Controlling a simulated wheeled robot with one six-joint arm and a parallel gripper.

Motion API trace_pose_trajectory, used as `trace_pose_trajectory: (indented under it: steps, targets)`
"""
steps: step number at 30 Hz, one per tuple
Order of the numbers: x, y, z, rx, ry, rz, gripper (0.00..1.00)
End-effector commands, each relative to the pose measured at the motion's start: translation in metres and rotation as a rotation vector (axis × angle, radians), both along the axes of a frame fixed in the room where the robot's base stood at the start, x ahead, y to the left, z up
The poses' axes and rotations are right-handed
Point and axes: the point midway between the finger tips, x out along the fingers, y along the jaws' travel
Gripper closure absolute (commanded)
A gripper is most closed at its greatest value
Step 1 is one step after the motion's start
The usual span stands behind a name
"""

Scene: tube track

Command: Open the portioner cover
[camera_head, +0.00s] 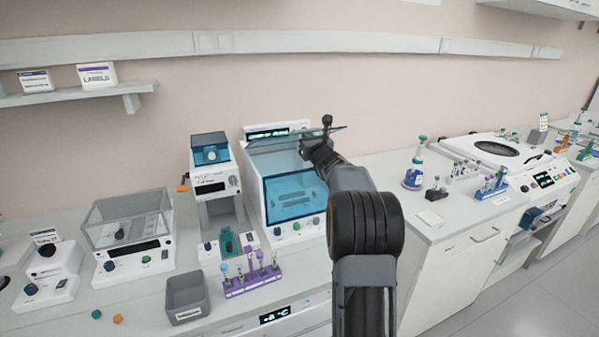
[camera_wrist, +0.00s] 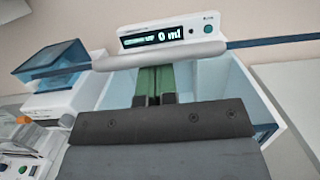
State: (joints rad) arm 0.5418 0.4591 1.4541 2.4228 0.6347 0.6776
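The portioner (camera_head: 293,232) is the white machine with blue see-through panels in the middle of the bench. Its display (camera_wrist: 158,37) reads 0 ml in the wrist view. The blue clear cover (camera_head: 334,129) is raised above the body and seen nearly edge-on. In the wrist view the cover's dark blue edge (camera_wrist: 275,41) and a grey bar (camera_wrist: 120,60) run across below the display. My gripper (camera_wrist: 156,80) has its green-lined fingers together, reaching up to the bar. The bar hides the fingertips, and I cannot tell whether they touch it. The pale inner walls show on either side.
A blue-topped device (camera_head: 210,160) stands left of the portioner, and a clear-lidded balance (camera_head: 128,215) farther left. A purple tube rack (camera_head: 250,283) and a grey bin (camera_head: 187,298) are in front. A gap separates this bench from the right counter (camera_head: 455,215).

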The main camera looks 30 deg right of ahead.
Motion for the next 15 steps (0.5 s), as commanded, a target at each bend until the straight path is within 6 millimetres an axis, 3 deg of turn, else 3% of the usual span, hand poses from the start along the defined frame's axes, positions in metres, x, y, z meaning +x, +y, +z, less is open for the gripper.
trace_pose_trajectory:
  steps: [15]
  targets:
    - [0.042,-0.004,0.007,0.004,0.012,0.001,1.00]
